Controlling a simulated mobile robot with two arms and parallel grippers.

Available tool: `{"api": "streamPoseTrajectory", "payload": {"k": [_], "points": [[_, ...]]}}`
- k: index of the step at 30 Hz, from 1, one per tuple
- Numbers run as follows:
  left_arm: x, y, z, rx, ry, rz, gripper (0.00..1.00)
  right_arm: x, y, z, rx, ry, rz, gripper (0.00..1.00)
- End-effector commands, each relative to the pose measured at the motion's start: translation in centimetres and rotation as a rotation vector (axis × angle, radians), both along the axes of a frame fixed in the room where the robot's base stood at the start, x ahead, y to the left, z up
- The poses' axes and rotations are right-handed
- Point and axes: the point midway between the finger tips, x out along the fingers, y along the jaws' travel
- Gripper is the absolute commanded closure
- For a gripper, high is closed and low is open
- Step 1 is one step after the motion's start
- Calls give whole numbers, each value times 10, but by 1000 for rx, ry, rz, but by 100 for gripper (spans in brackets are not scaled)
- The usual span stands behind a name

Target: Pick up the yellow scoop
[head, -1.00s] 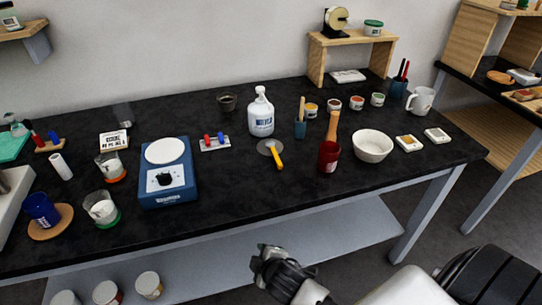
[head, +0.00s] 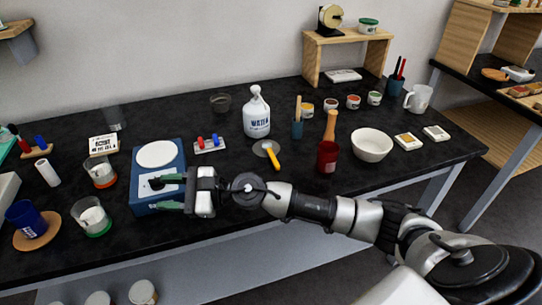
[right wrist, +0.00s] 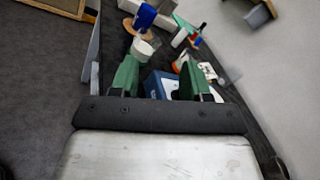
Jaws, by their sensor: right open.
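The yellow scoop (head: 273,158), with a yellow handle and a flat round grey head, lies on the black worktop in the head view. My left gripper is not in view.
The blue scale (head: 150,208) is close to my right fingers. A glass with green base (head: 94,218) is left of the scale. Worktop in front of the scoop is partly behind my arm.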

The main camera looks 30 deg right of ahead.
Motion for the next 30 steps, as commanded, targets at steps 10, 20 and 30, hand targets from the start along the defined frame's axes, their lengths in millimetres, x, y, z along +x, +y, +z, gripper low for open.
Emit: {"api": "streamPoseTrajectory", "payload": {"k": [10, 20, 30], "points": [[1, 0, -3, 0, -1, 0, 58, 69, -215, -43, -1602, -552, 557, 53], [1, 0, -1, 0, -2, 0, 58, 75, -312, -31, -1955, -455, 777, 53], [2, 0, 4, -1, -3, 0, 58, 91, -314, -71, -1952, -462, 772, 53]]}}
